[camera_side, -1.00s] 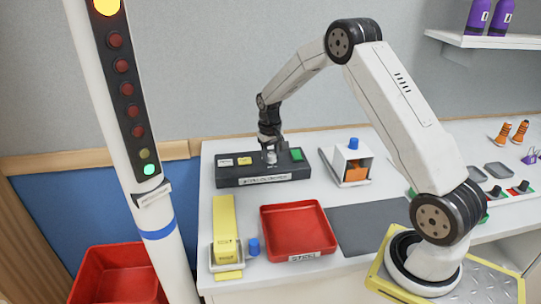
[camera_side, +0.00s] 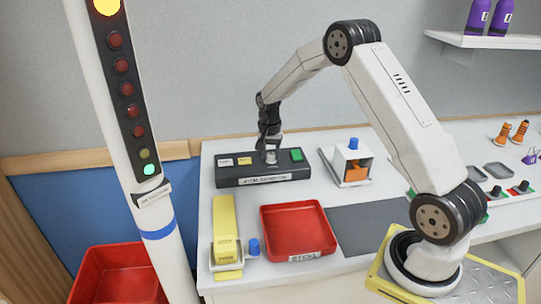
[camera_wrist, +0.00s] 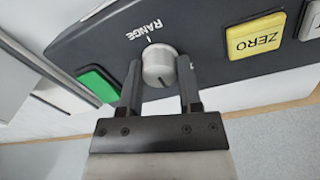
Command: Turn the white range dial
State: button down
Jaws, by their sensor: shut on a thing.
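The white range dial (camera_wrist: 159,66) sits on a dark grey panel, below the word RANGE in the wrist view. It has a dark pointer mark on its face. My gripper (camera_wrist: 160,80) is shut on the dial, with one finger on each side of it. In the side view my gripper (camera_side: 269,152) points down onto the dark instrument box (camera_side: 232,183), and the dial (camera_side: 271,156) shows small between the fingers.
On the box, a green button (camera_wrist: 98,84) and a yellow ZERO button (camera_wrist: 256,36) flank the dial. A red tray (camera_side: 298,230), a yellow block (camera_side: 224,222) and a white holder with an orange part (camera_side: 348,162) stand nearby. A light pole (camera_side: 135,130) stands at the left.

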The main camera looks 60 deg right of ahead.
aim_at(270, 154)
dwell(0.3)
jog(key=shift+c, duration=1.4)
grip_release()
jog(key=shift+r, duration=0.15)
jog(key=shift+w+r, duration=0.15)
jog(key=shift+r, duration=3.65)
